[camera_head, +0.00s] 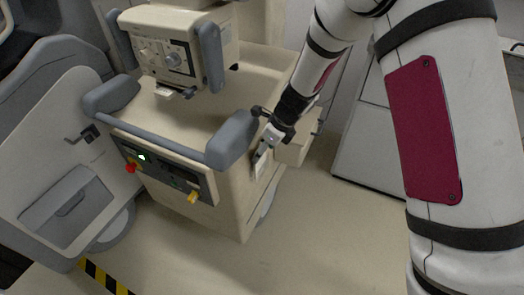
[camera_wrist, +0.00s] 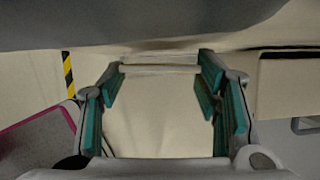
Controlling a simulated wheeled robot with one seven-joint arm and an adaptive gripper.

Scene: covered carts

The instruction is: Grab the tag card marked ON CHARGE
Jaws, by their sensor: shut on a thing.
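My gripper (camera_head: 261,158) is at the right side of the beige cart (camera_head: 215,218), just below the end of its grey handle. It is shut on a pale, flat card (camera_head: 261,170), which I take for the tag card. In the wrist view the teal-padded fingers (camera_wrist: 165,100) stand at either side of a plain pale surface (camera_wrist: 160,120), seemingly the card's blank face. No ON CHARGE lettering can be read in either view. I cannot tell whether the card still touches the cart.
The cart's grey handle (camera_head: 168,143) runs above a panel with a red knob (camera_head: 131,167) and a yellow part (camera_head: 193,197). A grey-and-cream unit (camera_head: 65,165) stands at left. A white cabinet (camera_head: 366,150) stands at right. Floor in front is clear, with striped tape (camera_head: 104,277).

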